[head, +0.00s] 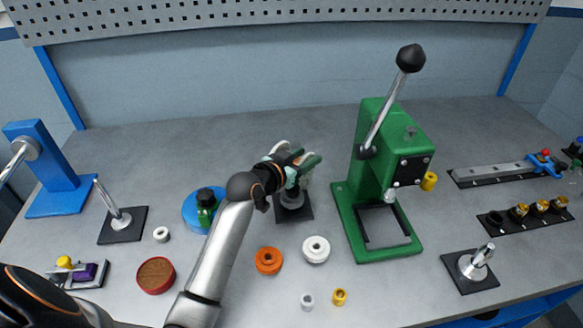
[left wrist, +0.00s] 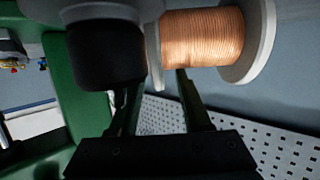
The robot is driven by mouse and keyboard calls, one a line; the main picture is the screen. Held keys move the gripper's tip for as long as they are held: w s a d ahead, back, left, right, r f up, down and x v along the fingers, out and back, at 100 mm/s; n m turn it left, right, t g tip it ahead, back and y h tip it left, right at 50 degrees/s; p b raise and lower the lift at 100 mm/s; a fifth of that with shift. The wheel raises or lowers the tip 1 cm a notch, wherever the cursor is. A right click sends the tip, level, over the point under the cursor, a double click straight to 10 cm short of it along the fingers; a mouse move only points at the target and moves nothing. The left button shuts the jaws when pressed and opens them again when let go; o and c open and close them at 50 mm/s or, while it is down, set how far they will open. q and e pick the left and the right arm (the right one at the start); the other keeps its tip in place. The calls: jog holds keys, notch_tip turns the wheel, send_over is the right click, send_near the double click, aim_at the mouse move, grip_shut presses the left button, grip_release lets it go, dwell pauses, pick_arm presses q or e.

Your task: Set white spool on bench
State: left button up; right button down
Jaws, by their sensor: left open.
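A spool with white flanges and copper-coloured wire (left wrist: 205,37) fills the top of the left wrist view. In the head view only white edges (head: 280,147) of it show behind my left gripper (head: 308,160). The gripper is open beside the spool, at the stand with a dark square base (head: 292,210). The wrist view shows the fingers (left wrist: 160,95) pointing toward the spool's near flange; whether they touch it I cannot tell. How the spool sits on the stand is hidden. A white round flanged piece (head: 316,249) lies on the grey bench (head: 230,290). My right gripper is out of view.
A green press (head: 375,150) with a lever stands just right of the gripper. An orange ring (head: 268,261), a small white cylinder (head: 307,301) and a yellow one (head: 340,297) lie in front. A blue round piece (head: 190,211) stands left. Bare bench lies toward the back left.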

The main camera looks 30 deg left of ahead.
pick_arm(q)
grip_shut()
dwell(1.3)
jog(key=shift+r, duration=0.15)
